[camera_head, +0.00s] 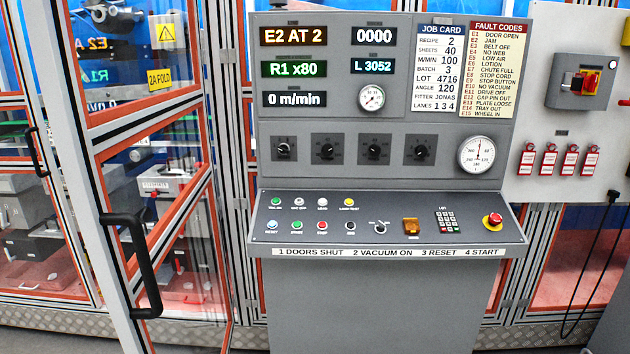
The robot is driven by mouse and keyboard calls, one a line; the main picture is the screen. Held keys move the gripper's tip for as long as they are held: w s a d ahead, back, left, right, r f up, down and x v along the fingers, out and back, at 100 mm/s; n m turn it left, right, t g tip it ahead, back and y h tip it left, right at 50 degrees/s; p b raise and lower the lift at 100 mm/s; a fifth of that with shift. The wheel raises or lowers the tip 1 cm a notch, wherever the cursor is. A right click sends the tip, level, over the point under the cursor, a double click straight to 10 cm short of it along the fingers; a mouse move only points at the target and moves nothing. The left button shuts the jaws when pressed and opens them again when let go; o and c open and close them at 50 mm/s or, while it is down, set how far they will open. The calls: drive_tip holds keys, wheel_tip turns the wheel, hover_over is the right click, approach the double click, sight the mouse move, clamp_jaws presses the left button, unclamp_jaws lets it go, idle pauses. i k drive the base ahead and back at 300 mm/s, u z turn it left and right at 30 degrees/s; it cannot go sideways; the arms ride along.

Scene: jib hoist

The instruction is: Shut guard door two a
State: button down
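Guard door two a (78,180) is the glazed door in a silver and orange frame at the left of the head view. A yellow label reading "2A FOLD" (160,78) shows at its upper pane. The door stands open, its near edge swung out toward me and its far edge near the control desk. Its black bar handle (140,268) is on the near, left stile. My gripper is not in view, and nothing is seen touching the handle.
A grey control desk (390,225) with displays, knobs and buttons stands right of the door. Another guard door with a black handle (37,152) is at far left. A panel with a red switch and red tags (555,160) is at right.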

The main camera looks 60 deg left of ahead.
sight(84, 140)
drive_tip(key=u, duration=0.15)
drive_tip(key=k, duration=0.1)
drive_tip(key=u, duration=2.6)
drive_tip(key=i, duration=1)
drive_tip(key=u, duration=1.25)
drive_tip(key=k, duration=1.25)
drive_tip(key=z, duration=0.35)
